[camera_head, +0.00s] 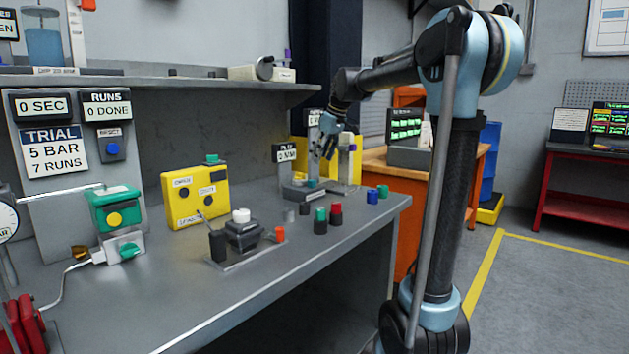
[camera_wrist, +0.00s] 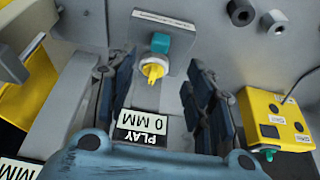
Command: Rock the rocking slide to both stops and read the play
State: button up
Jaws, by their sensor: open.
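The play gauge (camera_head: 287,153) reads 0 MM on a grey post near the table's far right end. It also shows upside down in the wrist view (camera_wrist: 143,126). In the wrist view a teal block (camera_wrist: 160,42) with a yellow tip (camera_wrist: 152,71) stands on a grey plate (camera_wrist: 178,22); this looks like the rocking slide, partly hidden in the head view. My gripper (camera_head: 323,153) is open above this fixture. In the wrist view its fingers (camera_wrist: 153,92) are spread to either side, with the gauge and yellow tip showing between them. No contact with the slide is visible.
Red, green and blue capped cylinders (camera_head: 335,212) stand on the table in front of the fixture. A yellow control box (camera_head: 195,195) and a black-based unit with a white knob (camera_head: 241,216) stand further left. A grey shelf (camera_head: 150,90) overhangs the table's back.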

aim_at(313, 180)
jog(key=x, duration=1.1)
jog(key=shift+c, duration=0.5)
jog(key=c, duration=1)
jog(key=shift+o, duration=1.3)
jog(key=shift+c, duration=0.9)
